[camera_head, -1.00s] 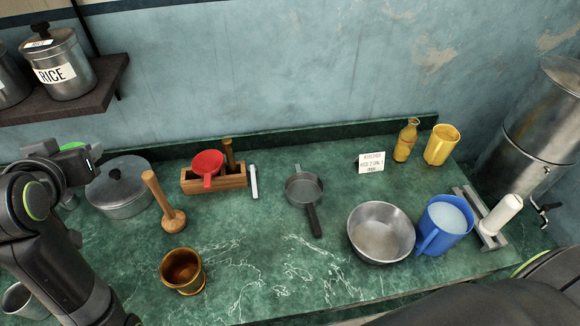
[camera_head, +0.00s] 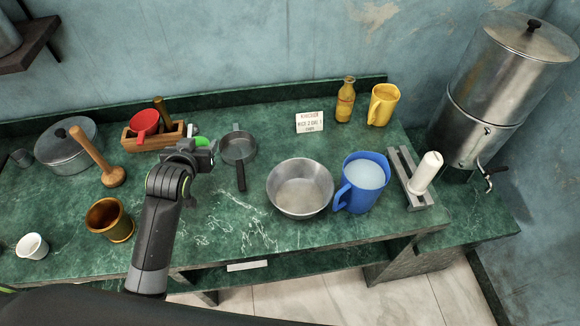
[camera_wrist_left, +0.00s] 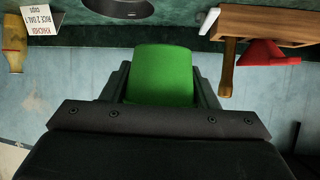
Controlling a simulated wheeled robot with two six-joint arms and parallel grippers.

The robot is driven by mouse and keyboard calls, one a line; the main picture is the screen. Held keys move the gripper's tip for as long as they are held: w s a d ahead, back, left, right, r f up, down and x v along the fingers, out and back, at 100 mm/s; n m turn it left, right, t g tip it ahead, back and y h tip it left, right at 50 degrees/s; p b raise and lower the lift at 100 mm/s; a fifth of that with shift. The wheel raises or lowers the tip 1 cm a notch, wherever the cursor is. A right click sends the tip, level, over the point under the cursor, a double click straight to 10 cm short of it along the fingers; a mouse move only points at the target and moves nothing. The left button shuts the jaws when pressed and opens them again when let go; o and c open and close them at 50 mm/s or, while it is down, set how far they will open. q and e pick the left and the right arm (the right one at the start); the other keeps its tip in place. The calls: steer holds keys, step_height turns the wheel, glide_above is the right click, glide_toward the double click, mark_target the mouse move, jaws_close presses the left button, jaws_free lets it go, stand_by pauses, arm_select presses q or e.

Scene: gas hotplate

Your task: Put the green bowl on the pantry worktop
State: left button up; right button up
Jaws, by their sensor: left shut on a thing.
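The green bowl (camera_wrist_left: 163,72) shows between the fingers in the left wrist view. In the head view only a small green part of it (camera_head: 198,141) shows past the gripper. My left gripper (camera_head: 205,147) is shut on the bowl. It appears over the green marble worktop (camera_head: 230,222), between the wooden box and the small grey pan; its height above the surface is hard to tell. Whether this worktop is the pantry one, I cannot tell. My right gripper is not in view.
The grey pan (camera_head: 238,148), metal bowl (camera_head: 300,190) and blue jug (camera_head: 361,183) stand right of my left arm. The wooden box (camera_head: 150,136), pestle (camera_head: 97,158) and brown mortar (camera_head: 110,220) stand left. A steel urn (camera_head: 485,100) is at far right. Bare marble lies around the arm.

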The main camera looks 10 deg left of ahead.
mark_target(211, 178)
arm_select(q)
steer(key=shift+d+f, duration=0.15)
steer(key=shift+f, duration=0.05)
step_height(211, 178, down, 10)
steer(key=shift+f, duration=0.1)
stand_by(0.3)
steer(key=o, duration=1)
steer(key=shift+f, duration=0.1)
